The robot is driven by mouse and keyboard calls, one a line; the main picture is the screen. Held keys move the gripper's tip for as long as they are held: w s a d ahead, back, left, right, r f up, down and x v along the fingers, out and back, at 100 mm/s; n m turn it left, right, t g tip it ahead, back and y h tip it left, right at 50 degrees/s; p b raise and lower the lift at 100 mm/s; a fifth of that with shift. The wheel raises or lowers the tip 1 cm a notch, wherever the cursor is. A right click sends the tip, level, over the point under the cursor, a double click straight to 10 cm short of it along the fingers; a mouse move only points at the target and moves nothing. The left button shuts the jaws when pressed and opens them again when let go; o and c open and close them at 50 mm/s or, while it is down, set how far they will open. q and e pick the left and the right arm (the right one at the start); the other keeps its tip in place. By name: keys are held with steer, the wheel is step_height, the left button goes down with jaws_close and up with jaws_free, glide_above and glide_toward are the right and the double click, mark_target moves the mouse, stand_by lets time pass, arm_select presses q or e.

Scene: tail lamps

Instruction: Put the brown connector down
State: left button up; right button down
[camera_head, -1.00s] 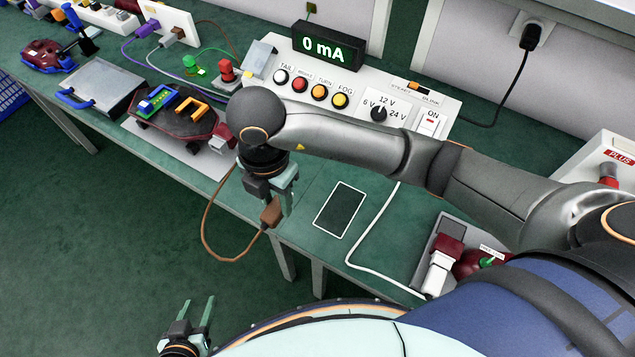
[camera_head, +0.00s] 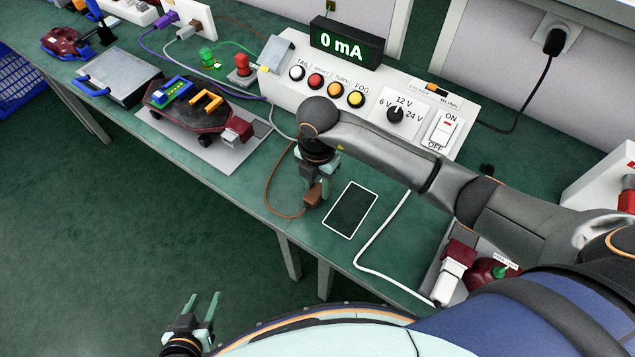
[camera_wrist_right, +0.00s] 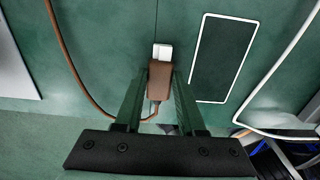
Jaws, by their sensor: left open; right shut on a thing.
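The brown connector (camera_head: 313,197) is between the fingers of my right gripper (camera_head: 318,184), which is shut on it. In the right wrist view the brown connector (camera_wrist_right: 160,80) has a white front end that points away from the gripper (camera_wrist_right: 158,98). A brown cable (camera_head: 268,196) loops to the left from it over the green bench top. The connector is over the bench near its front edge; I cannot tell whether it touches the top. My left gripper (camera_head: 202,312) is open and empty, low in front of the bench.
A white-outlined dark rectangle (camera_head: 350,210) lies just right of the connector. A white cable (camera_head: 372,246) runs beyond it. The control panel (camera_head: 385,108) stands behind. Bare bench top lies around the connector.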

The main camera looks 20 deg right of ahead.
mark_target(317, 189)
steer(key=shift+f, duration=0.1)
steer(key=shift+f, duration=0.1)
steer(key=c, duration=0.5)
jaws_free()
step_height(317, 189, up, 12)
steer(key=shift+r+p, duration=0.25)
steer(key=shift+p, duration=0.1)
